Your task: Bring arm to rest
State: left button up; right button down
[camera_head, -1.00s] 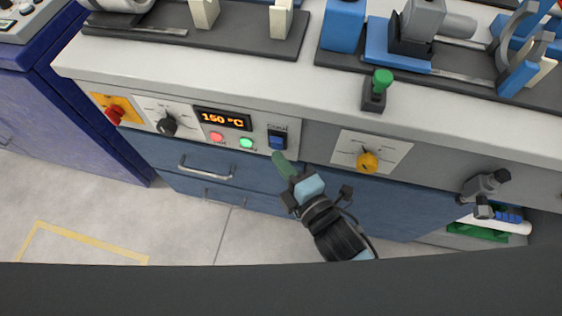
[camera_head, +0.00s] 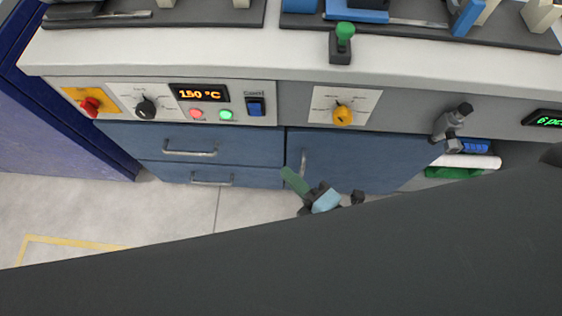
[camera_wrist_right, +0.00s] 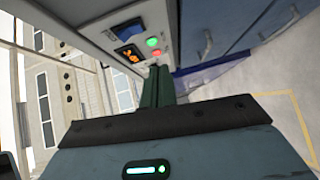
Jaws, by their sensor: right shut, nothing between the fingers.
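My right gripper (camera_head: 291,181) shows at the lower middle of the head view, in front of the blue cabinet doors and below the control panel. Its green fingers are together and empty, apart from the panel. Its wrist is partly hidden behind a dark part of my body. In the right wrist view the shut green fingers (camera_wrist_right: 158,86) point toward the panel. My left gripper is not in view.
The grey control panel (camera_head: 261,98) carries a 150 °C display (camera_head: 201,93), a red knob (camera_head: 90,105), a blue switch (camera_head: 255,107) and a yellow knob (camera_head: 343,115). A white worktop (camera_head: 180,52) lies above. A grey fitting (camera_head: 449,124) sticks out at right. Floor is free at left.

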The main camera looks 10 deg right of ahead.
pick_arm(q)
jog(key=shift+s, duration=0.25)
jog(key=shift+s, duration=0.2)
